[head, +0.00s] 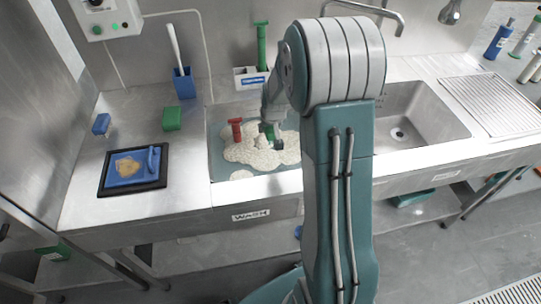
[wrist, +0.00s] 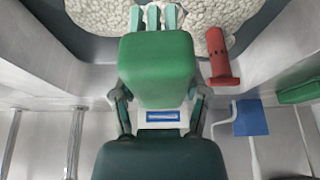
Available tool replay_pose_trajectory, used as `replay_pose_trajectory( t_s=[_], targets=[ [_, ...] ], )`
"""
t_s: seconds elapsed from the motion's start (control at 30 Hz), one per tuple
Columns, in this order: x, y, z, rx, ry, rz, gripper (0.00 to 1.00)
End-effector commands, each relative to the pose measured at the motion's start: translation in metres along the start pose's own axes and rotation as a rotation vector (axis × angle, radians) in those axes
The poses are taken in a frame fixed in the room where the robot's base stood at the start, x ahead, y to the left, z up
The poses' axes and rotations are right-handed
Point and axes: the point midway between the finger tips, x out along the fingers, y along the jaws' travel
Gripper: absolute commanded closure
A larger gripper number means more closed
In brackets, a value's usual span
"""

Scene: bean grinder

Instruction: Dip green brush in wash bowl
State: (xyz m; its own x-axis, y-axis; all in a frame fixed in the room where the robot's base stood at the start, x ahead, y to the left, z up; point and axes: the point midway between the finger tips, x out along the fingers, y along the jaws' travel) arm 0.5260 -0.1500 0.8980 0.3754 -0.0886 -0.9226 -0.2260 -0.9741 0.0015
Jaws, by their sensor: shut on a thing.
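The wash bowl (head: 216,160) is the left basin, with white foam (head: 250,155) on bluish water and a WASH label on its front. My gripper (head: 272,142) is down in this basin at the foam. It is shut on the green brush (wrist: 156,70), a green block with pale teal strips at its far end, which lie against the foam in the wrist view. In the head view only a bit of the green brush (head: 267,129) shows beside my gripper. I cannot tell how deep its tip is.
A red tool (head: 236,126) stands at the foam's left, close to my gripper. Behind the basin is a white holder (head: 243,78) with an upright green handle (head: 262,45). A blue cup (head: 184,84), green block (head: 172,118) and black tray (head: 106,190) stand left. The right basin (head: 425,110) is empty.

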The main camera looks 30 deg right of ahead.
Motion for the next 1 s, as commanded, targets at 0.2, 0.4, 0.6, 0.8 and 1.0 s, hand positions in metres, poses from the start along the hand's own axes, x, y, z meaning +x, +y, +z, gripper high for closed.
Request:
replay_pose_trajectory(
  t_s=[0.2,0.4,0.6,0.8,1.0],
  targets=[
    [-0.018,0.0,-0.007,-0.001,0.001,0.0,0.79],
    [-0.033,0.0,-0.014,-0.001,0.002,0.0,0.79],
    [-0.042,0.0,-0.018,0.0,0.001,0.001,0.79],
    [-0.042,0.0,-0.017,0.0,0.0,0.0,0.79],
    [-0.041,0.0,-0.017,0.0,0.0,0.0,0.79]
  ],
)
